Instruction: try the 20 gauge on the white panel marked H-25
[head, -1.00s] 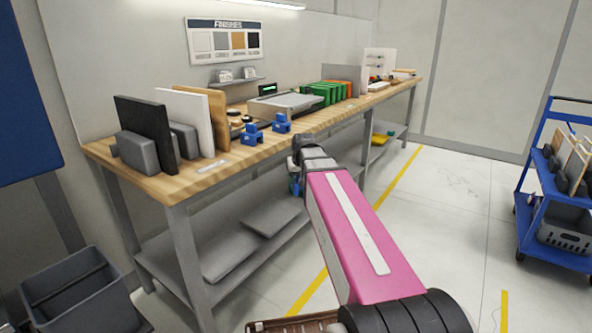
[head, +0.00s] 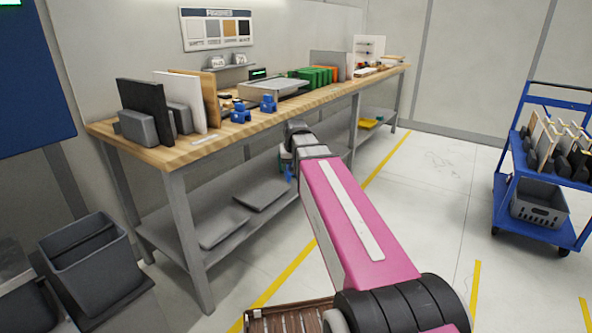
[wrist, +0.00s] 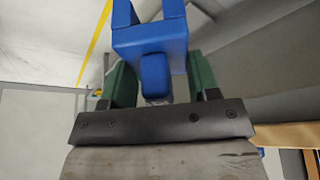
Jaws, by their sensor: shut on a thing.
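My gripper (wrist: 154,98) is shut on a blue gauge (wrist: 150,45), held between its green fingers in the wrist view. In the head view my arm hides most of the gripper; only a bit of blue (head: 288,172) shows beside the bench. No number is readable on the held gauge. A white panel (head: 178,92) stands upright on the bench at left, between a black panel (head: 146,108) and a wood-coloured one (head: 210,97). No H-25 mark is legible. The gripper is apart from it. Two more blue gauges (head: 240,113) (head: 268,104) stand on the bench.
The wooden bench (head: 180,158) has a lower shelf with grey sheets (head: 222,228). A blue cart (head: 530,232) at right carries several panels (head: 545,140) and a grey basket (head: 538,210). Grey bins (head: 90,265) stand at lower left. The floor between bench and cart is clear.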

